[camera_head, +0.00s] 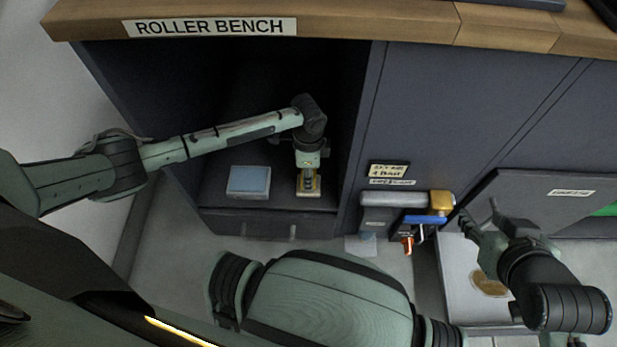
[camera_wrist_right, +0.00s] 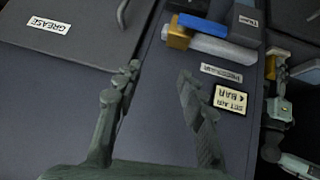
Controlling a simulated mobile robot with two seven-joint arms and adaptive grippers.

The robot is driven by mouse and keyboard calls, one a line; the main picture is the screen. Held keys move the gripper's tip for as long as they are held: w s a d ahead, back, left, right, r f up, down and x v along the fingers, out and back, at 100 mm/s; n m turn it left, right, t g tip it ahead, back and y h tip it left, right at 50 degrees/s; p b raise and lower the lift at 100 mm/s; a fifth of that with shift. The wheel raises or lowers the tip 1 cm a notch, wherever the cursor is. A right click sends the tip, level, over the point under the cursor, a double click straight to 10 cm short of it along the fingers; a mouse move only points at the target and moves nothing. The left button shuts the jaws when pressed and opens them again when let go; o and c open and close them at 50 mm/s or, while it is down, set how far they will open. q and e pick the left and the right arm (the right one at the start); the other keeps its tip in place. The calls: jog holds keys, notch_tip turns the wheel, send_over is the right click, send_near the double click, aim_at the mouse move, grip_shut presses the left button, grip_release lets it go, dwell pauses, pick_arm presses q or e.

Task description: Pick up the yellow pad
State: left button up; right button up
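The yellow pad (camera_head: 313,191) is in the open cabinet bay under the bench, near the shelf's front edge, and only partly visible. My left gripper (camera_head: 309,184) points down directly over it and hides its middle. Whether its fingers are closed on the pad or only around it is too small to tell. My right gripper (camera_head: 479,211) is on the right in front of the cabinet. In the right wrist view its two fingers (camera_wrist_right: 156,82) stand wide apart with nothing between them.
A light blue pad (camera_head: 249,181) lies left of the yellow one on the shelf (camera_head: 270,222). The bay's side wall (camera_head: 357,130) is close right of my left gripper. A regulator with a brass end (camera_head: 441,202) sticks out beside the bay. An open grease drawer (camera_head: 455,285) is below my right gripper.

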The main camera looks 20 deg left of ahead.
pick_arm(q)
jog(key=shift+r, duration=0.2)
jog(key=r+p, duration=0.1)
jog(key=r, duration=0.3)
jog(key=shift+s+r, duration=0.15)
jog(key=shift+s, duration=0.05)
jog(key=s+r+p, duration=0.2)
jog(key=s+r, duration=0.4)
jog(key=s, duration=0.5)
jog(key=shift+a+r+p, duration=0.15)
jog(key=shift+p, duration=0.2)
pick_arm(e)
jog(key=s+d+f+m+g+h, duration=0.1)
jog(key=s+d+f+g+h, duration=0.1)
jog(key=s+d+f+g, duration=0.3)
jog(key=shift+s+d+f, duration=0.9)
jog(key=shift+s+f, duration=0.25)
jog(key=shift+s, duration=0.15)
pick_arm(q)
jog(key=shift+s, duration=0.1)
